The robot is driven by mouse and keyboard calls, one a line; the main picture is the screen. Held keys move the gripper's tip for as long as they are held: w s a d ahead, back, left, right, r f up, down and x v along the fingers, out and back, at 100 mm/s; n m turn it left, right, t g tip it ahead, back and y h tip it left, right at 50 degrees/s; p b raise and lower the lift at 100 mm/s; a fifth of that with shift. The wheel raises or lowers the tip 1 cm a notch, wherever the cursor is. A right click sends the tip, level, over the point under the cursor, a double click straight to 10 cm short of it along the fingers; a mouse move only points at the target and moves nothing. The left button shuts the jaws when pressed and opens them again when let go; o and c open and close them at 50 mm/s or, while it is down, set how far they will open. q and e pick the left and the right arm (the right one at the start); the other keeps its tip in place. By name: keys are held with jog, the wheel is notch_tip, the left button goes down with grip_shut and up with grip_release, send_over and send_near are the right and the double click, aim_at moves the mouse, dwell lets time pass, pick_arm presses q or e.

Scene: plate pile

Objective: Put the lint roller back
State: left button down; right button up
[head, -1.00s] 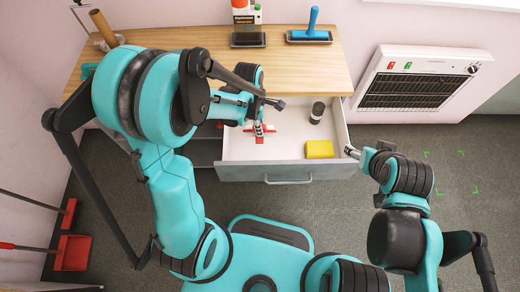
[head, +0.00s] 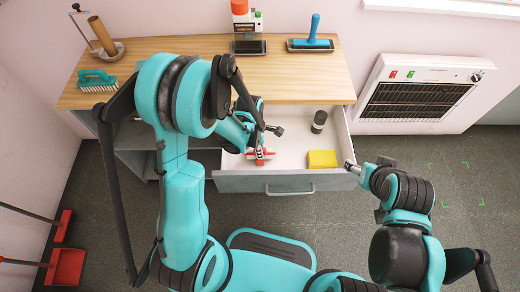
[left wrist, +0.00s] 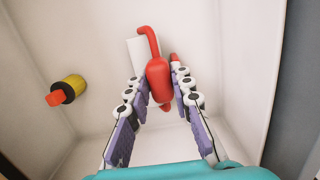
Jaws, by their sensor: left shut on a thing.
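The lint roller has a red handle and a white roll. In the left wrist view its handle (left wrist: 159,80) is between my left gripper's fingers (left wrist: 168,88), and the white roll shows behind it. My left gripper (head: 260,154) is shut on the handle, over the open drawer (head: 290,183) in the head view. I cannot tell whether the roller touches the drawer floor. My right gripper (head: 351,166) is by the drawer's front right corner; its fingers are too small to read.
The drawer holds a yellow block (head: 322,158) and a dark cylinder (head: 319,122). The left wrist view shows a yellow-and-black item with a red end (left wrist: 68,89).

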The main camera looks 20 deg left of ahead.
pick_arm(q)
jog(key=shift+f, duration=0.2)
jog(key=c, duration=1.3)
grip_release()
jog(key=shift+r+p, duration=0.3)
jog(key=shift+r, duration=0.3)
jog(key=shift+s+a+r+m+t+y+p, duration=0.25)
jog(key=shift+s+a+r+m+t+p, duration=0.85)
jog(key=shift+r+m, duration=2.85)
jog(key=shift+s+a+r+m+t+y+p, duration=0.35)
jog(key=shift+s+r+m+t, duration=0.9)
jog(key=shift+s+r+m, duration=2.4)
jog(key=shift+s+a+r+m+t+y+p, duration=0.1)
jog(key=shift+s+a+r+m+t+p, duration=0.5)
jog(key=shift+r+m, duration=3.55)
